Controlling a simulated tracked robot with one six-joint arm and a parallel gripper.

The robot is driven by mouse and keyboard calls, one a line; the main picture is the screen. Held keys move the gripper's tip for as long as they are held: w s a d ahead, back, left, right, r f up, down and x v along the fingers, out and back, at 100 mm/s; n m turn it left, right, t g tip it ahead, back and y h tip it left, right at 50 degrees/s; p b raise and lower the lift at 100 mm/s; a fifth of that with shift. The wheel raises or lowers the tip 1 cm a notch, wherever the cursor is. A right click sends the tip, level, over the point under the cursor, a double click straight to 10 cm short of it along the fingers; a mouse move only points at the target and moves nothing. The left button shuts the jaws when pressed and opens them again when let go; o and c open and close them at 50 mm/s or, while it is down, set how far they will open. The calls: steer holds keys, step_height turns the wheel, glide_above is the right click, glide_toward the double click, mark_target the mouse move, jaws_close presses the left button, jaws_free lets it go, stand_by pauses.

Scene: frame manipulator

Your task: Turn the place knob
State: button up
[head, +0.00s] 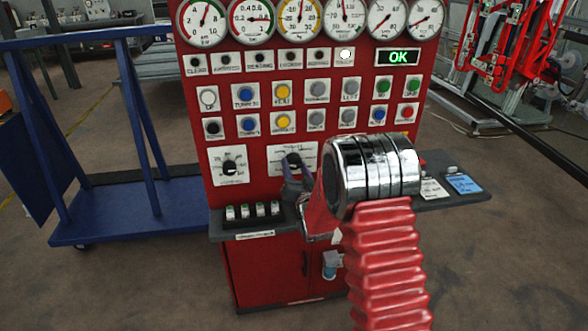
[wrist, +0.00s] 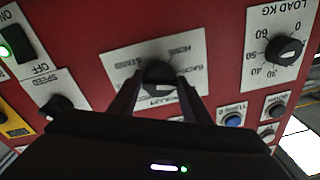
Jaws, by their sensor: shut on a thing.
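The place knob is a black round knob (wrist: 157,71) on a white label plate (wrist: 190,58) of the red panel. In the wrist view the plate's lettering is upside down and partly covered. My gripper (wrist: 158,82) is shut on this knob, with one dark finger on each side of it. In the head view the same knob (head: 293,159) shows at the lower middle of the panel, with my gripper (head: 296,178) in front of it. The knob's pointer is hard to make out.
A load knob (wrist: 285,50) is right of the held knob in the wrist view, with a speed knob (wrist: 56,105) and a green-lit switch (wrist: 14,42) to the left. The head view shows gauges, buttons, a green OK display (head: 398,57) and a blue cart (head: 120,215).

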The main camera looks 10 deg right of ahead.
steer(key=m, duration=0.6)
steer(key=shift+f+h, duration=0.2)
steer(key=shift+h, duration=0.1)
steer(key=shift+d, duration=0.1)
steer(key=o, duration=0.8)
steer(key=shift+o, duration=1.1)
steer(key=shift+r, duration=0.1)
steer(key=s+f, duration=0.1)
steer(key=s, duration=1.2)
steer(key=shift+s, duration=0.4)
